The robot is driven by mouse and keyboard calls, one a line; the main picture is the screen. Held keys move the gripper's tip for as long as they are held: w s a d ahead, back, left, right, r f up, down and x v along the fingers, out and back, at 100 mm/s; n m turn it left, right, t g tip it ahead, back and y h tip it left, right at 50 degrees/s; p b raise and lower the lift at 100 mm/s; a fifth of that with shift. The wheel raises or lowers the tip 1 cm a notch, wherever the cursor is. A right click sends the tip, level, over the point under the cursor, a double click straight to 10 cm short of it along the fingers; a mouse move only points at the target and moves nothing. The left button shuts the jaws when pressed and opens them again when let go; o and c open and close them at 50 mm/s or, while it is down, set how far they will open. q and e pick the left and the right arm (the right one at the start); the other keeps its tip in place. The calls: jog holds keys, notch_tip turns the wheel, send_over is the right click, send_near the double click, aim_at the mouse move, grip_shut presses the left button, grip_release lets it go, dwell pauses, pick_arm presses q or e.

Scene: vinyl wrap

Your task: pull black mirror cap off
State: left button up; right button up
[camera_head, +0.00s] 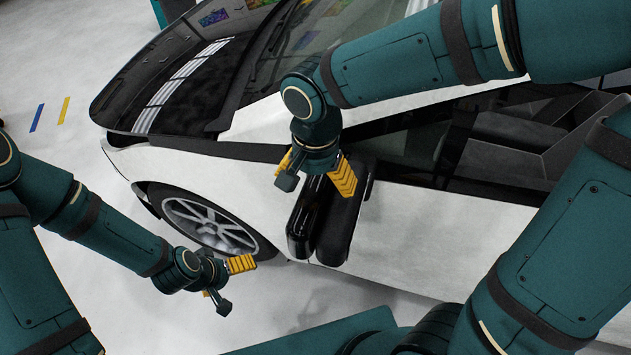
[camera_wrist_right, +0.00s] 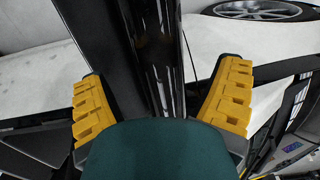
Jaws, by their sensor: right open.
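The black mirror cap (camera_head: 303,222) is glossy and sits on the outer side of the door mirror (camera_head: 340,225) of a white car. In the right wrist view the glossy black cap (camera_wrist_right: 160,60) runs up the middle, between the fingers. My right gripper (camera_head: 315,173) is open at the upper end of the mirror, its yellow fingers on either side of it. In the right wrist view its fingers (camera_wrist_right: 162,108) are wide apart; I cannot tell whether they touch. My left gripper (camera_head: 229,281) is low at the left, apart from the mirror, and holds nothing that I can see.
The side window behind the mirror is dark. Pale floor (camera_head: 110,270) is free at lower left.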

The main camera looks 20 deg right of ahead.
jog(key=shift+f, duration=0.35)
jog(key=c, duration=1.4)
jog(key=shift+w+a, duration=0.4)
jog(key=shift+a, duration=0.2)
jog(key=w+a, duration=0.3)
jog(key=a, duration=0.2)
jog(key=shift+w+a, duration=0.3)
jog(key=shift+w, duration=0.1)
dwell(0.4)
dwell(0.5)
